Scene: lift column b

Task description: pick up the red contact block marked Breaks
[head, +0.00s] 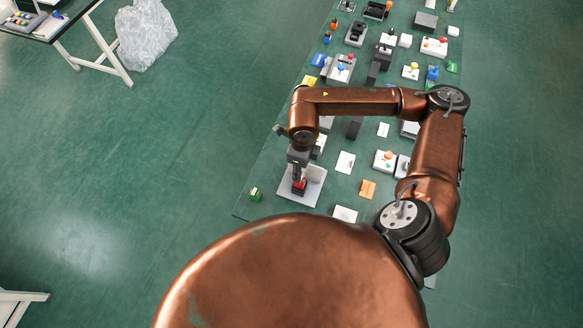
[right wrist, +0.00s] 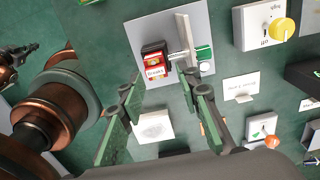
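The red contact block marked Breaks (right wrist: 155,66) has a black part and sits on a light grey plate (right wrist: 178,15). In the head view the red block (head: 299,187) shows on the plate (head: 314,190), right below my right gripper (head: 298,174). In the right wrist view my right gripper (right wrist: 160,85) has its two green-padded fingers spread apart with nothing held between them. The red block lies beyond the fingertips, apart from them as far as I can see.
Beside the red block are a metal cylinder (right wrist: 181,59), an upright pale plate (right wrist: 186,32) and a green block (right wrist: 203,54). A small green block (head: 255,194) lies left of the plate. White cards and several devices crowd the mat behind.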

